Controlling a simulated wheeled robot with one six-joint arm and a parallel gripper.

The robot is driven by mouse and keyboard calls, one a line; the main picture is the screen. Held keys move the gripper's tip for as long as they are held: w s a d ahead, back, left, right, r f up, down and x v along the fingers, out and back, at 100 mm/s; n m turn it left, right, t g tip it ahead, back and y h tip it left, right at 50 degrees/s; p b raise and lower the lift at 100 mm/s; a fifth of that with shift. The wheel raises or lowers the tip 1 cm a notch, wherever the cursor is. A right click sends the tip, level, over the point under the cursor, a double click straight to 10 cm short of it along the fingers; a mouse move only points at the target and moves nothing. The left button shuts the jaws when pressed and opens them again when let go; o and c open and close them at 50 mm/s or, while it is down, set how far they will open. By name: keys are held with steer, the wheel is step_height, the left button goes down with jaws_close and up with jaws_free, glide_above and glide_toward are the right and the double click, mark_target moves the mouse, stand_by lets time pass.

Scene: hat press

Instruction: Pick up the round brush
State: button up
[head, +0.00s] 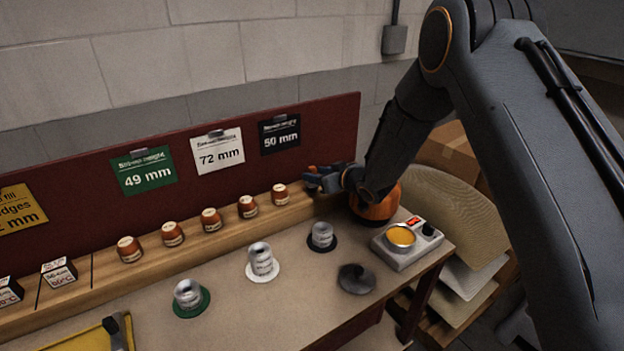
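A dark, round, low object with a raised knob-like middle, which looks like the round brush (356,279), lies on the table top near its front right edge. My gripper (314,179) is at the back of the table, over the right end of the wooden ledge, beyond and to the left of the brush and well apart from it. Its fingers are small and dark in this view, so I cannot tell whether they are open or shut. Nothing hides the brush.
Several brown jars (210,220) stand along the wooden ledge (100,265). Metal weights stand on green, white (262,262) and black discs. A yellow tray (85,338) is front left.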

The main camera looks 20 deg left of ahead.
steer(key=shift+p+x, duration=0.4)
steer(key=shift+x, duration=1.1)
jaws_close()
steer(key=shift+r, duration=0.1)
steer(key=shift+r+b, duration=1.55)
steer(key=shift+r, duration=3.4)
